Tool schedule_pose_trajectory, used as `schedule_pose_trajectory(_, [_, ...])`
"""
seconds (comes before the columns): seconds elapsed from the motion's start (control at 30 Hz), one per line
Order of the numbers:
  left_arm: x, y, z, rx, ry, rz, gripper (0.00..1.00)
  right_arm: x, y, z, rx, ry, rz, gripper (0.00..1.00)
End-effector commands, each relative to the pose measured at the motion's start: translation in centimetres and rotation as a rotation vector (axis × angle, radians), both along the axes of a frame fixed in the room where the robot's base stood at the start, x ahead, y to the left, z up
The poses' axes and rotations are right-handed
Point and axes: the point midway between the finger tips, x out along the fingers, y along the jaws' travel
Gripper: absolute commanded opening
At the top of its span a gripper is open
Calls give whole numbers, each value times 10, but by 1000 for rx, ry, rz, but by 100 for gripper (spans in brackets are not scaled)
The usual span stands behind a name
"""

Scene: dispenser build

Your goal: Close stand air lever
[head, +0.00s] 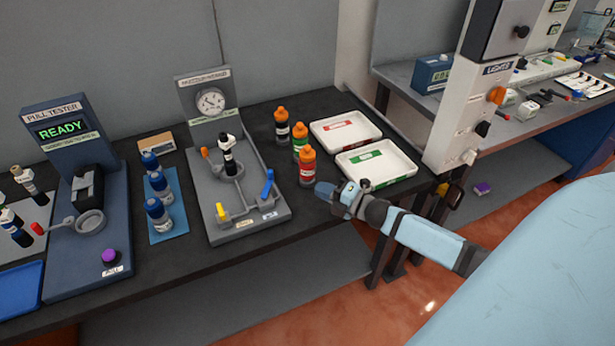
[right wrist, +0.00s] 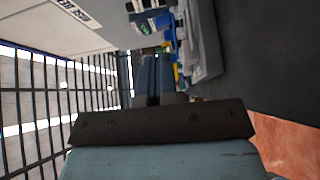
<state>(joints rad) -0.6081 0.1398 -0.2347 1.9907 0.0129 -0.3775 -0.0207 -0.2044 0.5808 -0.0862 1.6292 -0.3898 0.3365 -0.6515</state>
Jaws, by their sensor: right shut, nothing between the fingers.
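The grey test stand (head: 203,207) with a round gauge (head: 211,101) stands on the dark bench. It has a blue lever (head: 267,185), raised and tilted, at its front right. A yellow-tipped lever (head: 221,211) is at its front left, and an orange-tipped lever (head: 206,154) is further back. I cannot read which label names the air lever. A black and white bottle-like part (head: 228,158) stands upright in the stand's ring. My right gripper (head: 327,190) is shut and empty, right of the blue lever and apart from it. Its fingers also show in the right wrist view (right wrist: 155,82).
White trays (head: 376,163) lie behind the gripper. Blue-capped bottles (head: 158,214) and the pull tester (head: 75,258) are left of the stand. A white panel post (head: 463,120) rises at right.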

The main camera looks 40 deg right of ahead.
Motion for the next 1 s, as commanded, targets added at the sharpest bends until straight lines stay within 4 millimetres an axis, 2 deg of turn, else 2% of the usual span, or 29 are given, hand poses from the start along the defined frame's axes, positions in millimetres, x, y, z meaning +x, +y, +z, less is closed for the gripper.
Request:
schedule_pose_trajectory(0.13, [0,0,0,-2,-3,1,43,-9,-5,0,-1,1,0,0])
schedule_pose_trajectory(0.43, [-2,0,-1,-2,2,0,43,-10,-6,1,-1,0,0,0])
schedule_pose_trajectory(0.57, [-2,0,-1,-2,2,0,13,-18,7,-9,59,38,-17,0])
schedule_pose_trajectory(0.6, [-3,0,-1,-2,2,0,4,-27,18,-18,122,80,-37,0])
schedule_pose_trajectory(0.63, [-3,0,-1,-2,3,0,0,-35,30,-26,185,121,-57,0])
schedule_pose_trajectory(0.67, [-3,0,-1,-2,3,0,0,-46,44,-36,261,171,-83,0])
schedule_pose_trajectory(0.8, [-3,-1,-2,-1,4,0,0,-109,119,-76,692,469,-246,0])
schedule_pose_trajectory(0.9, [-3,0,-3,-1,5,0,0,-153,169,-91,974,674,-365,0])
schedule_pose_trajectory(1.0, [-3,0,-3,0,6,0,0,-186,205,-96,1176,826,-459,0])
